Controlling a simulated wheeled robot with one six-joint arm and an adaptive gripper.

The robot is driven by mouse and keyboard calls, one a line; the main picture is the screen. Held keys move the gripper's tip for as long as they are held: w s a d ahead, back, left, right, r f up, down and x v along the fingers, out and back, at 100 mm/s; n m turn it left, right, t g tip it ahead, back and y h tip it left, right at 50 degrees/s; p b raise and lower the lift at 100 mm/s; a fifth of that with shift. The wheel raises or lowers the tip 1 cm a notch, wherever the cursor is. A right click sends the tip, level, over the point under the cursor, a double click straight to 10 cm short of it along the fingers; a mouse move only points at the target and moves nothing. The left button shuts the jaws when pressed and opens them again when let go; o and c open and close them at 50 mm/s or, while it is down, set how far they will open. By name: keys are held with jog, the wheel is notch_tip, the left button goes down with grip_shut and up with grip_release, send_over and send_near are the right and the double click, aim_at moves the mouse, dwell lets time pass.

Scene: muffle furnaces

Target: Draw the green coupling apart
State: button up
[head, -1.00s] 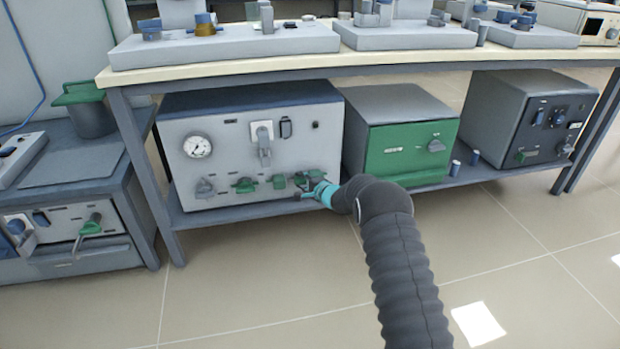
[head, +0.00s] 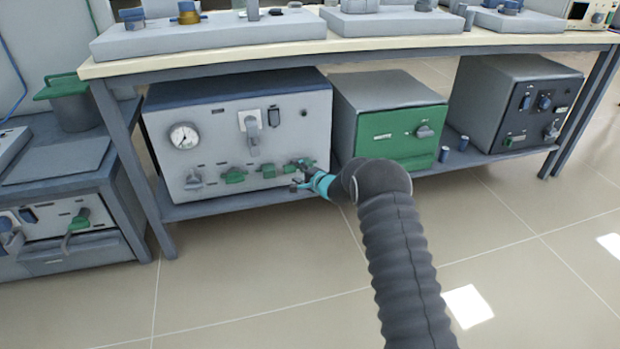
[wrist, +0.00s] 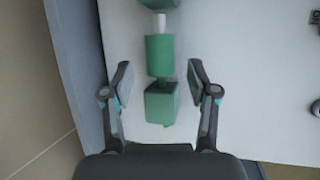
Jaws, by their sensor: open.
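The green coupling (wrist: 160,55) shows in the wrist view as a green cylinder with a squarer green block (wrist: 161,103) below it. They sit close together in line, in front of a pale panel. My gripper (wrist: 160,73) is open, with one finger on each side of the coupling and visible gaps to it. In the head view my gripper (head: 301,176) is at the lower right of the white front of a grey unit (head: 220,130). It partly hides the green fitting there.
Other green fittings (head: 233,175) stick out along the same panel, left of my gripper. A pressure gauge (head: 184,136) is at its upper left. A green-fronted furnace (head: 398,136) stands to the right on the low shelf (head: 225,208). The tiled floor in front is clear.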

jog(key=v, duration=0.9)
jog(key=shift+s, duration=0.1)
